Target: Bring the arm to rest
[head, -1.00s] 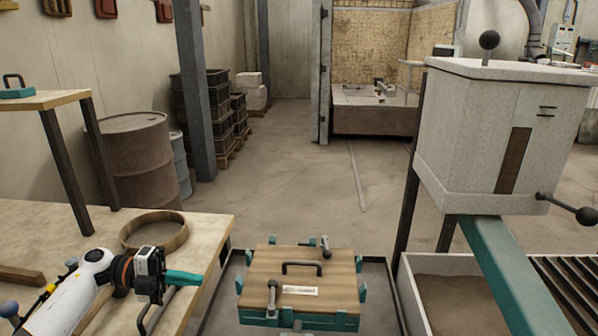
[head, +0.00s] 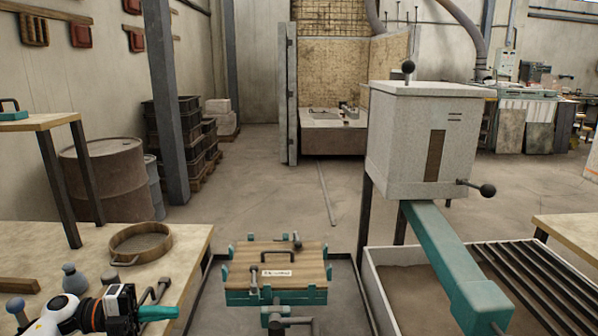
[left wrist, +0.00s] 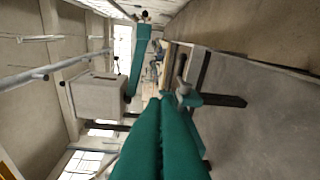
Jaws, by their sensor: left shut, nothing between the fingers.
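My left gripper (head: 158,313) is at the lower left of the head view, over the front right part of the wooden workbench (head: 90,250). Its teal fingers are together, with nothing between them, and they point to the right. In the left wrist view the two teal fingers (left wrist: 160,135) lie side by side and touch along their length. My right gripper is not in view.
A wooden mould with teal clamps (head: 275,270) stands right of the bench. Right of it are a grey furnace box (head: 420,130), its teal chute (head: 440,255) and a sand bin (head: 400,290). A round sieve (head: 140,243) lies on the bench.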

